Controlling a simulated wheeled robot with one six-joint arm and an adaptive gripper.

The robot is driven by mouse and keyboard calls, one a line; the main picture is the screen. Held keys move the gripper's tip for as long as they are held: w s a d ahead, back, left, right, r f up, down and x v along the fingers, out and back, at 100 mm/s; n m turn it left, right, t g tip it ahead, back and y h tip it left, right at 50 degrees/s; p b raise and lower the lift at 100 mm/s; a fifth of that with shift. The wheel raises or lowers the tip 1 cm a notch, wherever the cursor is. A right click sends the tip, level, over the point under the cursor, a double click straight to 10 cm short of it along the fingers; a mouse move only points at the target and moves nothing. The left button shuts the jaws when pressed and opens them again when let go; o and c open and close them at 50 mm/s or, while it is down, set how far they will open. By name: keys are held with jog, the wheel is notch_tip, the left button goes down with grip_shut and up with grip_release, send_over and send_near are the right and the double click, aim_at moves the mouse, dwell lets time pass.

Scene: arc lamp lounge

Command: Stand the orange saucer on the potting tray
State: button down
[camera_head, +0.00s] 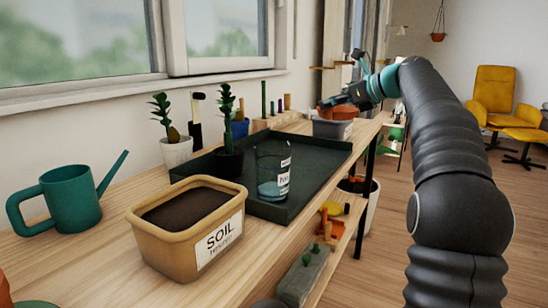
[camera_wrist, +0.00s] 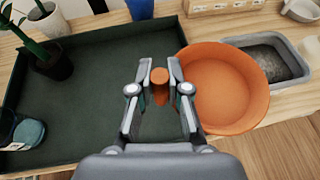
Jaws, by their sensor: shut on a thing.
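The orange saucer (camera_head: 336,113) is at the far end of the bench, over a grey tub, partly hidden by my gripper (camera_head: 350,98). In the wrist view the saucer (camera_wrist: 228,85) is just right of my gripper (camera_wrist: 159,82), its hollow side facing the camera. My gripper is shut on an orange part of it between the fingertips. The saucer overlaps the right edge of the potting tray in that view. The potting tray (camera_head: 318,160) is dark green, shallow and flat on the bench; it fills the left of the wrist view (camera_wrist: 85,95).
On the tray stand a dark potted plant (camera_head: 229,160) and a clear glass (camera_head: 273,175). A soil tub (camera_head: 165,250) is in front; a teal watering can (camera_head: 75,200) is left. The grey tub (camera_head: 332,130) stands beyond the tray. The tray's far right part is bare.

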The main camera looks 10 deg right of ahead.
jog(key=shift+w+a+f, duration=0.1)
jog(key=shift+w+a, duration=0.05)
jog(key=shift+a, duration=0.05)
jog(key=s+a+f+b, duration=0.1)
jog(key=a+f+b, duration=0.1)
jog(key=a, duration=0.1)
jog(key=s+a+f+b, duration=0.1)
jog(key=a+f, duration=0.1)
jog(key=a, duration=0.1)
jog(key=s+a+f+b, duration=0.2)
jog(key=a, duration=0.2)
jog(key=shift+s+f+b, duration=0.1)
jog(key=shift+f+b, duration=1.05)
jog(key=shift+f, duration=1.1)
jog(key=shift+f, duration=0.15)
jog(key=c, duration=1.1)
grip_release()
jog(key=shift+c, duration=0.2)
jog(key=shift+s+d+r, duration=0.1)
jog(key=shift+s+r, duration=0.05)
jog(key=shift+r, duration=0.05)
jog(key=p+v, duration=0.1)
jog(key=v, duration=1)
jog(key=shift+s+d+r+p, duration=0.1)
jog(key=shift+s+d+p, duration=0.1)
jog(key=shift+s+p, duration=0.15)
